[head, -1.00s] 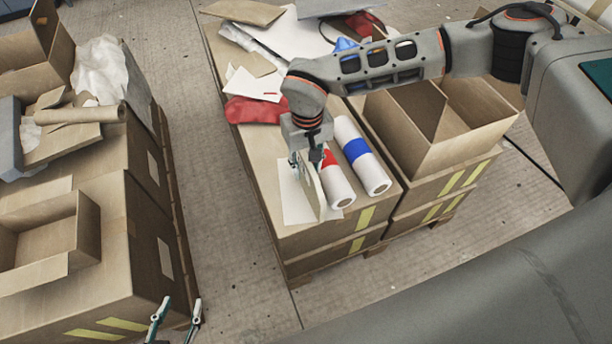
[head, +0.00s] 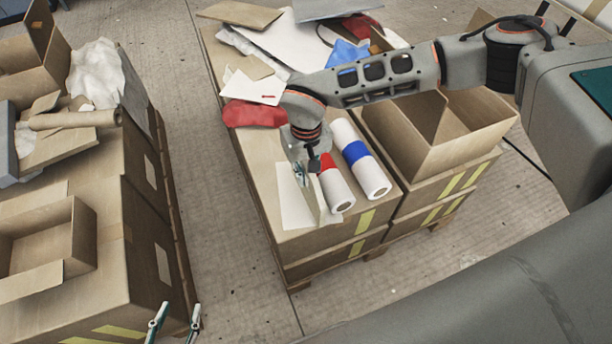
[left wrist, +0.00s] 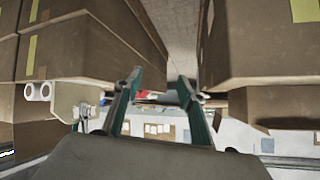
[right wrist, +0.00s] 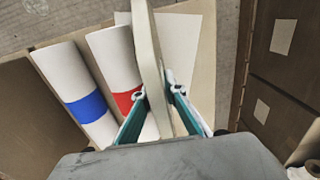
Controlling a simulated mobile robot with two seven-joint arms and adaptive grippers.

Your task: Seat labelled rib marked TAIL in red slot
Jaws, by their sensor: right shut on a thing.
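My right gripper (right wrist: 158,92) is shut on a thin, pale, board-like rib (right wrist: 150,50), held on edge. In the head view the right gripper (head: 307,173) and the rib (head: 322,205) are above the near end of the middle box stack, left of a white roll with a red band (head: 337,185). A second roll with a blue band (head: 362,165) lies beside it. No TAIL lettering is readable and no red slot can be made out. My left gripper (head: 178,312) is open and empty at the bottom left; its fingers also show in the left wrist view (left wrist: 160,85).
A white sheet (head: 296,200) lies under the rib. A red bag (head: 254,114) and loose sheets lie further back. An open carton (head: 440,130) stands to the right. Box stacks (head: 150,235) stand at the left, with bare floor (head: 215,150) between.

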